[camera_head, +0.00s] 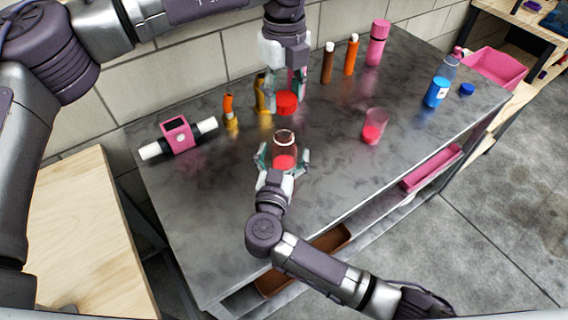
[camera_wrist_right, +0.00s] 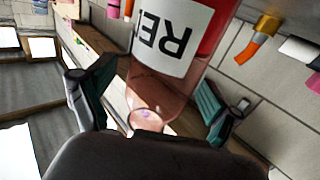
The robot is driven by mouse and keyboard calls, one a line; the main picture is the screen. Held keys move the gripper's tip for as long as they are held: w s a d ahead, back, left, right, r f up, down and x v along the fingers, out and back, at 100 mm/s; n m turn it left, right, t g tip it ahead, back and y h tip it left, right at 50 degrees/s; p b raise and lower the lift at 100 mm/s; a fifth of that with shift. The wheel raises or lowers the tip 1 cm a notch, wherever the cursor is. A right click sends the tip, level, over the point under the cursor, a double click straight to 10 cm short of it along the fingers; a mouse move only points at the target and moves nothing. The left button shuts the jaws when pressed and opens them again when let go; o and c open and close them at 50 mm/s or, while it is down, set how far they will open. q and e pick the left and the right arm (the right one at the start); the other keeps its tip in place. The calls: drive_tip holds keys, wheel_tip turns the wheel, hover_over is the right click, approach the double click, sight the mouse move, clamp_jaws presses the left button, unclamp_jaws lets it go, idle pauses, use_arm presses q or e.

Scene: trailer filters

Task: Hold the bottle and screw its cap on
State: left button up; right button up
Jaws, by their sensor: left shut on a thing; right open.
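A clear bottle (camera_head: 284,145) with red contents stands on the grey metal bench, its mouth uncovered. In the right wrist view the bottle (camera_wrist_right: 172,45) shows upside down, with a white label and clear shoulder. My right gripper (camera_head: 283,160) is open, one finger on each side of the bottle; gaps show between the fingers and bottle in the wrist view. My left gripper (camera_head: 287,92) points down and is shut on a red cap (camera_head: 287,103). The cap appears above the bottle mouth in the head view, apart from it. Its exact alignment cannot be told.
On the bench (camera_head: 190,200) stand a pink-and-white device (camera_head: 178,136), an orange bottle (camera_head: 230,112), a pink cup (camera_head: 374,126), a blue-labelled bottle (camera_head: 440,85) and a blue cap (camera_head: 467,89). Tall containers (camera_head: 351,55) line the back. The bench's front left is clear.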

sight(284, 130)
drive_tip(key=shift+c, duration=0.2)
clamp_jaws()
use_arm(q)
drive_tip(key=shift+f, duration=2.5)
drive_tip(key=shift+f, duration=0.9)
drive_tip(key=shift+f, duration=0.55)
